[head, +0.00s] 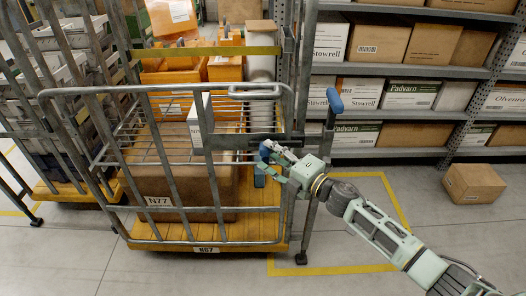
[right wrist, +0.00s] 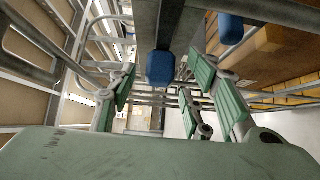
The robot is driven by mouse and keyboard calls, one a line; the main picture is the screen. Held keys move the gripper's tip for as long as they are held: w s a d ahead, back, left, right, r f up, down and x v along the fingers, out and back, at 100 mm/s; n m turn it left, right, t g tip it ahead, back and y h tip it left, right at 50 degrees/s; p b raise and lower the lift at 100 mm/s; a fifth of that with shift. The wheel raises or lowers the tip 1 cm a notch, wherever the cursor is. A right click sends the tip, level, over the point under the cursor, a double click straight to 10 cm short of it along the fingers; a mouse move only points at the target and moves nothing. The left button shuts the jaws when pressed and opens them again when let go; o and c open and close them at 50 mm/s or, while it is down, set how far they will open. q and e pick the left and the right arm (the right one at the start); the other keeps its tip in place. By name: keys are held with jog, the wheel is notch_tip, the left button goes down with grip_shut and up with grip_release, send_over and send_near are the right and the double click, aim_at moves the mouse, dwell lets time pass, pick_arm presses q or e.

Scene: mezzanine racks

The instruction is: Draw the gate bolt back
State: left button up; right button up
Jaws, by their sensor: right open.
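The gate (head: 180,150) is a grey wire-and-tube frame across the front of a roll cage. Small blue grips (head: 259,176) show at its right edge; the upper one is partly hidden by my right gripper (head: 270,156). In the right wrist view a blue grip (right wrist: 160,68) on a dark bar (right wrist: 170,25) appears between the open fingers of my right gripper (right wrist: 162,85). I cannot tell whether either finger touches it. How far the bolt is engaged is hidden. My left gripper is not in view.
Racks (head: 400,152) stand behind. A carton (head: 474,183) lies on otherwise clear floor at right.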

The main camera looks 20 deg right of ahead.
aim_at(264, 150)
jog(key=shift+x, duration=1.65)
grip_shut()
